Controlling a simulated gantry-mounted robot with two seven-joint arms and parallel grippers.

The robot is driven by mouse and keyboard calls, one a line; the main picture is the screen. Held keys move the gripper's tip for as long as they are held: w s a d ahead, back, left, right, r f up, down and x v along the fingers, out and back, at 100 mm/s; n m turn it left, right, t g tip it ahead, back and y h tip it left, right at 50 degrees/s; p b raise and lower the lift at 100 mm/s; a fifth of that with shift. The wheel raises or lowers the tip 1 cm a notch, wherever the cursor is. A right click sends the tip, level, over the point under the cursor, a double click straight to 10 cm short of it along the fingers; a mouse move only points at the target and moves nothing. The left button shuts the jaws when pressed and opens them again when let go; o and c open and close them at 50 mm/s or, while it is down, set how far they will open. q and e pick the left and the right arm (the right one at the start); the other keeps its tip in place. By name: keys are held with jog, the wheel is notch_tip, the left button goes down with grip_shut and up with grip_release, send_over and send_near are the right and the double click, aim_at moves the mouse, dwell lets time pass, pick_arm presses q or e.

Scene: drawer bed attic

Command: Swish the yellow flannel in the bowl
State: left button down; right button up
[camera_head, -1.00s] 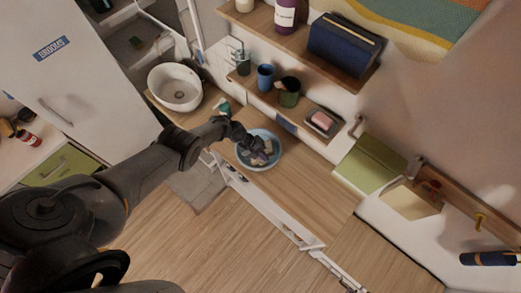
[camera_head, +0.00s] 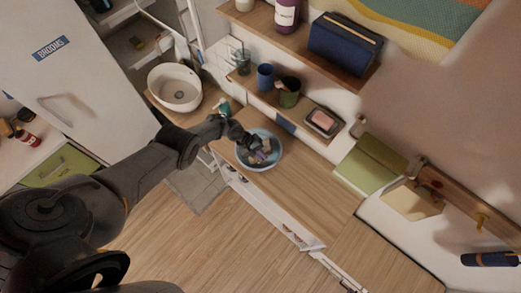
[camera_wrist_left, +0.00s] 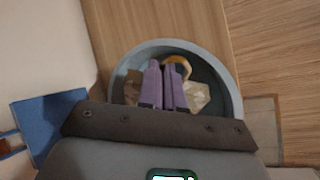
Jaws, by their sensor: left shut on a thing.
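The light blue bowl (camera_head: 275,161) stands on the wooden counter; in the left wrist view its grey-blue rim (camera_wrist_left: 236,98) surrounds my fingers. My left gripper (camera_head: 263,155) reaches down into the bowl. Its purple fingers (camera_wrist_left: 164,66) are close together in the left wrist view, shut on the flannel. The flannel (camera_wrist_left: 197,96) looks pale beige-yellow and crumpled, showing on both sides of the fingers, with a brighter yellow fold beyond the tips. Its middle is hidden by the fingers. My right gripper is not in view.
A white round basin (camera_head: 178,88) stands behind the bowl to the left. A shelf with a blue cup (camera_head: 265,76), a green cup (camera_head: 289,93) and a soap dish (camera_head: 322,122) is close above. The counter to the right of the bowl is clear.

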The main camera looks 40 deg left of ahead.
pick_arm(q)
jog(key=shift+d, duration=0.1)
jog(key=shift+d+p, duration=0.5)
jog(key=shift+d, duration=0.4)
jog(key=shift+a+f+b, duration=0.15)
jog(key=shift+a+b, duration=0.6)
jog(key=shift+a, duration=1.2)
jog(key=shift+d+r, duration=0.25)
jog(key=shift+d, duration=0.35)
jog(key=shift+d+p, duration=0.3)
jog(key=shift+p, duration=0.05)
jog(key=shift+f, duration=0.1)
